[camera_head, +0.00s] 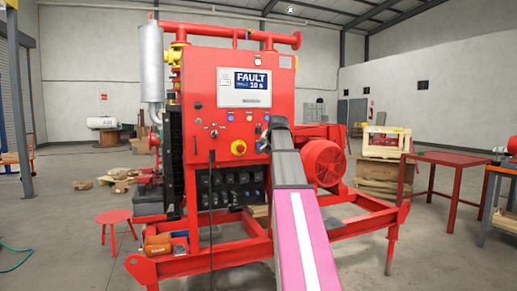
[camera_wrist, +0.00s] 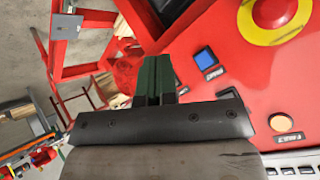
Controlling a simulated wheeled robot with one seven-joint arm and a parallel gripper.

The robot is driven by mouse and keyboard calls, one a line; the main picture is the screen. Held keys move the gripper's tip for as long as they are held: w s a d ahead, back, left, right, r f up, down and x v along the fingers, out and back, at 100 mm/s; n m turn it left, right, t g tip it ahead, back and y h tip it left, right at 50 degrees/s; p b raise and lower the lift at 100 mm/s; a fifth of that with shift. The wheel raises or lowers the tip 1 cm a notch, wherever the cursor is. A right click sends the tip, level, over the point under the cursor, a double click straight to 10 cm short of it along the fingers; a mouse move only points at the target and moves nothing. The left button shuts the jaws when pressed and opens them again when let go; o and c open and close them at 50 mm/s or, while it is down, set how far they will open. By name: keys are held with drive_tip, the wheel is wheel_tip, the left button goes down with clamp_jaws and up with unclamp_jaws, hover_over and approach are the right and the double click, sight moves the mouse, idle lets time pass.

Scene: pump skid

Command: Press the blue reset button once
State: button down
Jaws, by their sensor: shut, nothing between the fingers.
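A blue square button (camera_wrist: 205,57) with a label beside it is on the red panel in the wrist view. My gripper (camera_wrist: 155,66) has its dark green fingers together and empty. In the wrist picture the fingertips are left of the button and do not cover it; their distance from the panel is hard to tell. In the head view my gripper (camera_head: 267,136) is at the right side of the red control panel (camera_head: 204,85), right of the yellow-and-red emergency stop (camera_head: 238,147). The square button is not clear there. The display (camera_head: 252,88) reads FAULT.
An orange round light or button (camera_wrist: 280,122) is near the blue button. A blue round light (camera_head: 231,118) is in the panel's upper row. A selector switch (camera_head: 213,133) is at its left. A red motor (camera_head: 323,163) stands right of my arm.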

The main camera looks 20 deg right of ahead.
drive_tip(key=w, duration=0.8)
drive_tip(key=shift+w+a, duration=0.2)
drive_tip(key=shift+w, duration=0.2)
idle(2.0)
drive_tip(key=shift+w, duration=0.4)
drive_tip(key=shift+w, duration=0.45)
idle(0.6)
idle(0.4)
drive_tip(key=shift+s, duration=0.85)
drive_tip(key=shift+s, duration=0.1)
drive_tip(key=shift+s+d, duration=0.1)
drive_tip(key=shift+s, duration=2.3)
